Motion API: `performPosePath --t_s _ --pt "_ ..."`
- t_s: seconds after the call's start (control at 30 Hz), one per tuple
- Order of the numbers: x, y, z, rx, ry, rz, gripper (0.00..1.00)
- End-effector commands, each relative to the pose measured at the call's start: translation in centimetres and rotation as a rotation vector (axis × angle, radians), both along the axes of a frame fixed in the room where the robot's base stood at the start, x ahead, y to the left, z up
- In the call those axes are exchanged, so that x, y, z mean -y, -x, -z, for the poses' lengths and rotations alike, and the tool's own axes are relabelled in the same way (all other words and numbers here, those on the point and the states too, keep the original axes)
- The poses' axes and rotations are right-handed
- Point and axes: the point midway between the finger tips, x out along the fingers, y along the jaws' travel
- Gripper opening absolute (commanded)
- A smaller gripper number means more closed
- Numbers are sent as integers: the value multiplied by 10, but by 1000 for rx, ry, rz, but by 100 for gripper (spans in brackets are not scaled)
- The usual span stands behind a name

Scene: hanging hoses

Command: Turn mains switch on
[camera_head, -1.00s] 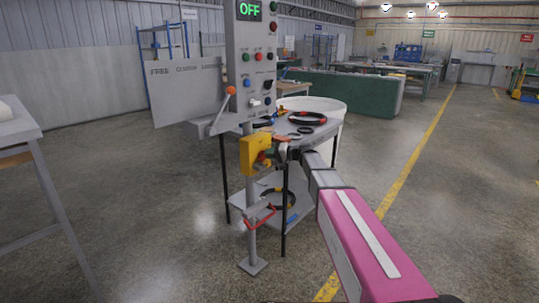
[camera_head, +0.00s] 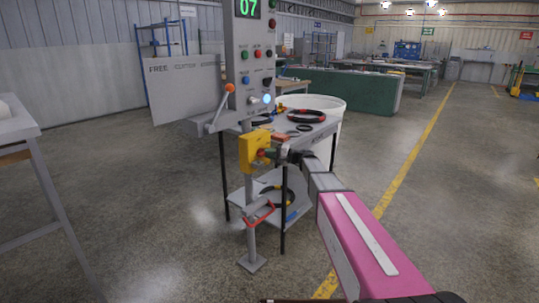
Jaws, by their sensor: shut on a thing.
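The mains switch is on a yellow box (camera_head: 248,154) on the grey post below the control panel (camera_head: 246,60). My gripper (camera_head: 270,153) is at the right side of this box. It is shut on the switch's small knob, which my fingers mostly hide; bits of red and green show there. The panel display (camera_head: 247,8) reads "07" in green. A small blue-white lamp (camera_head: 267,99) glows low on the panel.
A lever with an orange knob (camera_head: 230,88) sticks out left of the panel, near a grey sign board (camera_head: 187,90). A table (camera_head: 318,127) with coiled hoses stands close behind my gripper. A red loop (camera_head: 259,216) hangs lower on the post. Open floor lies to the right.

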Motion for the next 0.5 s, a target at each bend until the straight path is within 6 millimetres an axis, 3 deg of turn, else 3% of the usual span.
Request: performPosePath --t_s 0.3,0.33,0.4,0.5 --pt "1 0 1 -4 0 2 0" --pt "1 0 1 -4 0 2 21" --pt "1 0 1 -4 0 2 40" --pt "1 0 1 -3 0 1 40"
